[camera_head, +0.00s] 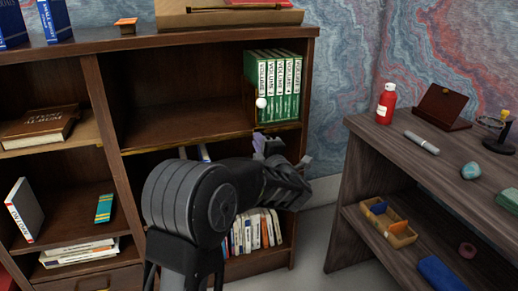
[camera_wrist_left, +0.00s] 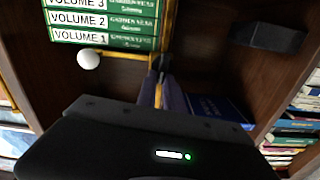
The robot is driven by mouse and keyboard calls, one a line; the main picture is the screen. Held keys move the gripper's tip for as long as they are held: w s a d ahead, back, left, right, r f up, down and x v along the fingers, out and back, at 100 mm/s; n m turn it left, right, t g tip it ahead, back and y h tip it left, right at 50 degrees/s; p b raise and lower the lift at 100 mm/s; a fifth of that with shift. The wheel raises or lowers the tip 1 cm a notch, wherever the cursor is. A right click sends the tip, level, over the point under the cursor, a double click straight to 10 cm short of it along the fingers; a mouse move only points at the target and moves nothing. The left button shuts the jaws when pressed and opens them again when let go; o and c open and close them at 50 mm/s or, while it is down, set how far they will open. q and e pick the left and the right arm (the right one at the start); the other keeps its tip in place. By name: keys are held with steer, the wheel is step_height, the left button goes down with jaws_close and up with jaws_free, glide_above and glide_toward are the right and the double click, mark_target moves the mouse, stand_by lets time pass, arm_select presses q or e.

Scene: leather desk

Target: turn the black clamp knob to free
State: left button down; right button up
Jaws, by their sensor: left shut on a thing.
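My left gripper (camera_head: 266,143) reaches up to the front edge of the bookcase's middle shelf, just below the green volumes. In the left wrist view, its purple-grey fingers (camera_wrist_left: 161,83) are close together on a small dark piece at their tips, which I take to be the black clamp knob (camera_wrist_left: 158,63). The fingers hide most of the knob, so its turn angle cannot be told. A white ball (camera_head: 261,103) stands just above the gripper in front of the green volumes (camera_head: 279,86); the ball also shows in the left wrist view (camera_wrist_left: 88,59). My right gripper is out of view.
A brass-coloured strip (camera_wrist_left: 126,55) runs along the volumes' shelf edge. A dark block (camera_wrist_left: 268,38) lies to the right in the wrist view. A side desk (camera_head: 385,143) stands right, with a red bottle (camera_head: 385,105) on it. The shelf left of the volumes is bare.

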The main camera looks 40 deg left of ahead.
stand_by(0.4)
arm_select(q)
steer(key=c, duration=1.5)
jaws_free()
steer(key=shift+o, duration=0.2)
steer(key=shift+d, duration=0.1)
steer(key=p+v, duration=0.1)
steer(key=v, duration=0.6)
steer(key=shift+s+d, duration=0.25)
steer(key=shift+d, duration=0.05)
